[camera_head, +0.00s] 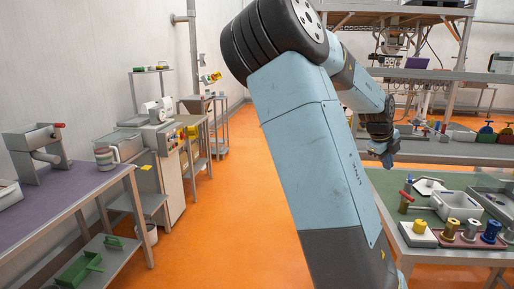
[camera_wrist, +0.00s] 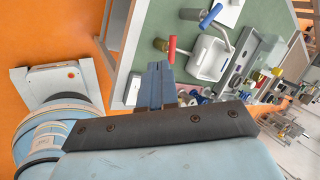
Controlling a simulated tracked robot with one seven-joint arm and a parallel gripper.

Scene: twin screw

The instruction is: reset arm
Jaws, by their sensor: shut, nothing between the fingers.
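My blue arm rises through the middle of the head view and bends over to the right. My gripper (camera_head: 388,158) hangs at its end, near the far left corner of the green-topped table (camera_head: 385,185). In the wrist view the blue fingers of my gripper (camera_wrist: 158,72) lie together, with nothing between them. The arm's lower links hide part of the floor and the left side of that table.
A purple-topped bench (camera_head: 75,190) stands at left. Shelving (camera_head: 450,75) stands at back right. Orange floor (camera_head: 225,215) is clear between the benches.

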